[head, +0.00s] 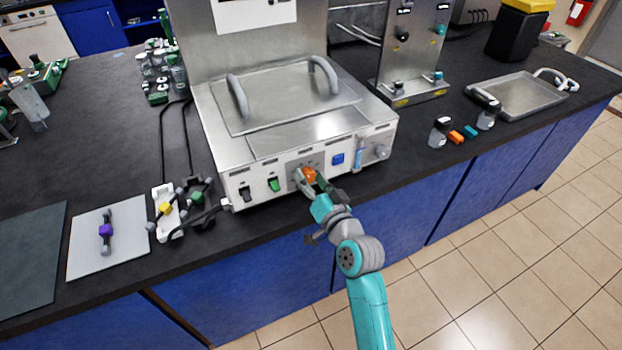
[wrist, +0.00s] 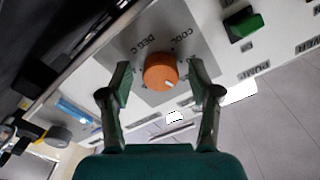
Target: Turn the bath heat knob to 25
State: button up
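The orange round bath heat knob (head: 309,174) is on the front panel of the steel water bath (head: 228,160). In the wrist view the knob (wrist: 160,73) sits on a grey dial plate (wrist: 140,45) with lettering that includes "DEG C". A small white mark shows near the knob's lower right edge there. The scale numbers are too small to read. My gripper (head: 310,183) is at the panel, in front of the knob. In the wrist view my gripper (wrist: 160,78) is open, one finger on each side of the knob, with visible gaps between fingers and knob.
On the same panel are a green switch (head: 274,185), a black switch (head: 245,194) and a blue button (head: 338,159). Small clamp-like items (head: 165,207) lie left of the bath. A steel tray (head: 520,95) is at the right. Free floor lies in front of the counter.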

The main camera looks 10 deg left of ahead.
jog(key=v, duration=1.2)
dwell(0.3)
jog(key=s+d+f+m+h, duration=0.1)
jog(key=s+d+f+h, duration=0.2)
jog(key=s+d+f, duration=0.5)
jog(key=s+d+f+m+h, duration=0.1)
jog(key=s+d+f+h, duration=0.4)
jog(key=s, duration=0.6)
jog(key=s+d+r+n+h, duration=0.1)
jog(key=s+d+r, duration=0.2)
jog(key=s, duration=0.7)
jog(key=s+d+r+n+h, duration=0.1)
jog(key=s+d+r, duration=0.2)
jog(key=s, duration=0.8)
jog(key=shift+d, duration=0.45)
